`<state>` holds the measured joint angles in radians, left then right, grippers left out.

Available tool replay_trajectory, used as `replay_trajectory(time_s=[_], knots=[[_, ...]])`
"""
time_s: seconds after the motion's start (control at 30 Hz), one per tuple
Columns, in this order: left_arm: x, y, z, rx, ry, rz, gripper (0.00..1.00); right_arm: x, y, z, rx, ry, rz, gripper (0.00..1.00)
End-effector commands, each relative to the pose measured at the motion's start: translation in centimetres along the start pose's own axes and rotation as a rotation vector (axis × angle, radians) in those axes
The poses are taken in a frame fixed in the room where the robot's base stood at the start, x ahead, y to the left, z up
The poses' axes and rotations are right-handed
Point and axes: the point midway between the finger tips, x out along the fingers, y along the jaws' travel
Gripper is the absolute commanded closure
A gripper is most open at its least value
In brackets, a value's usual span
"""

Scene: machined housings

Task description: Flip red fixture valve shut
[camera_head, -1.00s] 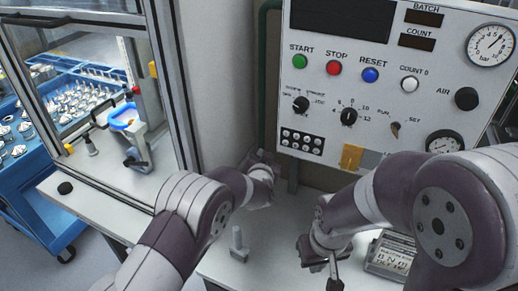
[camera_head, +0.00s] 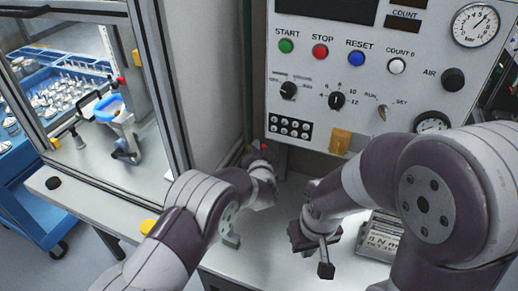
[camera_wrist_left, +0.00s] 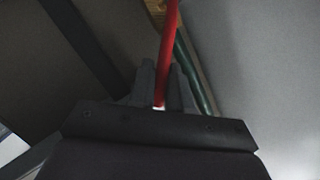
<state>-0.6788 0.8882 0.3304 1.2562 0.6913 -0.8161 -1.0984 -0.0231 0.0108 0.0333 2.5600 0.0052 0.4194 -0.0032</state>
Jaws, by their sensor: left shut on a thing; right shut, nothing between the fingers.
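A red bar, the handle of the red valve (camera_wrist_left: 168,40), runs down between the two fingers of my left gripper (camera_wrist_left: 161,85) in the left wrist view. The fingers are shut on it. In the head view my left gripper (camera_head: 259,155) reaches to the wall beside the control panel, where only a speck of red shows. The valve body and its pipe joint are mostly hidden. My right gripper (camera_head: 325,268) is shut and empty, pointing down over the bench at the lower middle.
The control panel (camera_head: 420,95) with buttons and gauges stands above the bench. A dark green pipe (camera_wrist_left: 198,85) runs behind the handle. A glazed cabinet with a blue fixture (camera_head: 108,106) stands left. The bench between my arms has free room.

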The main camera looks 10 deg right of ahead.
Motion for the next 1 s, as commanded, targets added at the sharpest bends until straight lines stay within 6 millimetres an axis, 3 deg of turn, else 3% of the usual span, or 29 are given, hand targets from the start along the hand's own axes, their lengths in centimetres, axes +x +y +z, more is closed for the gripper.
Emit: replay_trajectory(time_s=[0.07, 0.1, 0.13, 0.53, 1.0], knots=[[0.0, 0.1, 0.1, 0.0, -0.002, 0.001, 1.0, 0.0, 0.0, 0.0, 0.0, 0.0, 0.0, 1.0], [0.0, 0.1, 0.1, 0.0, -0.002, 0.001, 0.69, 0.0, 0.0, 0.0, 0.0, 0.0, 0.0, 1.0], [0.0, 0.1, 0.1, -0.001, -0.002, 0.001, 0.61, 0.0, 0.0, 0.0, 0.0, 0.0, 0.0, 1.0], [-0.9, 0.1, 0.1, -0.001, -0.001, 0.002, 0.61, 0.4, 0.0, 0.1, 0.0, 0.0, 0.0, 1.0], [-11.0, 0.2, 0.1, -0.001, 0.001, 0.002, 0.61, 3.0, 0.0, 0.4, 0.0, 0.0, 0.0, 1.0]])
